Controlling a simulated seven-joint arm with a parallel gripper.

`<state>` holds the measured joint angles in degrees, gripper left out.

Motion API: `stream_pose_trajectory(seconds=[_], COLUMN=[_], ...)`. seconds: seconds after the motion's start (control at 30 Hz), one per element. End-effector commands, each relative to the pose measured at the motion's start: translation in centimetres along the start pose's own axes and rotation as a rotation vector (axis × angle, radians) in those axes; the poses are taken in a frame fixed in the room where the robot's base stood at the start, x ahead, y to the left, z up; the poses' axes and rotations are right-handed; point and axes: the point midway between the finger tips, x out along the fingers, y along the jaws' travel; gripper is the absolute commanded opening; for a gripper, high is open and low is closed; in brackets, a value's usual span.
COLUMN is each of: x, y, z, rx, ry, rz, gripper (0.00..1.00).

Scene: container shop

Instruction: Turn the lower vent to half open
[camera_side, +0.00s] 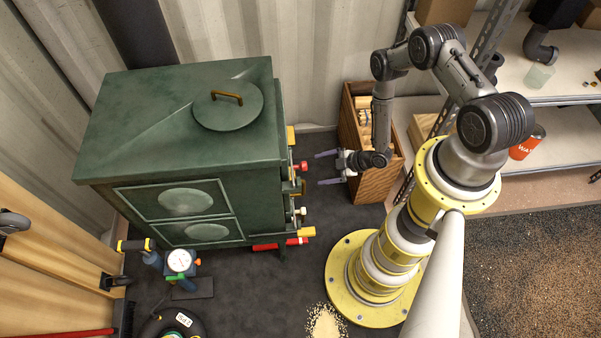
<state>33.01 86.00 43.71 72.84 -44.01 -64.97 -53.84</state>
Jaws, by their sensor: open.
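The dark green stove (175,120) stands at the left, its fittings facing right. A red knob (300,166) sticks out of that side, with a pale knob (301,211) lower in the picture. Brass pieces (291,136) show above, between and below them. I cannot tell which fitting is the lower vent or how far it is open; that side is seen nearly edge-on. My gripper (327,169) is open and empty, its two fingers pointing left at the stove. The fingertips are just right of the red knob and appear apart from it.
A wooden crate (375,185) stands behind my gripper. Shelving (480,60) is at the right. A red cylinder (278,244) lies by the stove's foot. A gauge (180,261) and a black round object (172,325) are at lower left. Pale grains (326,322) lie on the floor.

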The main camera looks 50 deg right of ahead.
Motion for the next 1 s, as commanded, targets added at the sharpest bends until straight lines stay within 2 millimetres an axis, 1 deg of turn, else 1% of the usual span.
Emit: stream_pose_trajectory(seconds=[0.03, 0.3, 0.5, 0.6, 0.7, 0.83, 1.0], x=[1.0, 6.4, 9.7, 10.8, 11.4, 11.9, 11.9], y=[-0.2, -0.1, -0.1, -0.1, -0.1, 0.0, 0.0], z=[-0.1, -0.1, -0.1, -0.1, 0.0, 0.0, -0.1], rx=[-0.005, -0.005, -0.002, -0.001, -0.001, 0.000, 0.001], ry=[0.003, 0.003, 0.002, 0.002, 0.000, 0.001, 0.001], rz=[-0.003, -0.002, -0.001, -0.001, -0.001, 0.000, 0.000], gripper=[1.00, 1.00, 1.00, 1.00, 1.00, 1.00, 1.00])
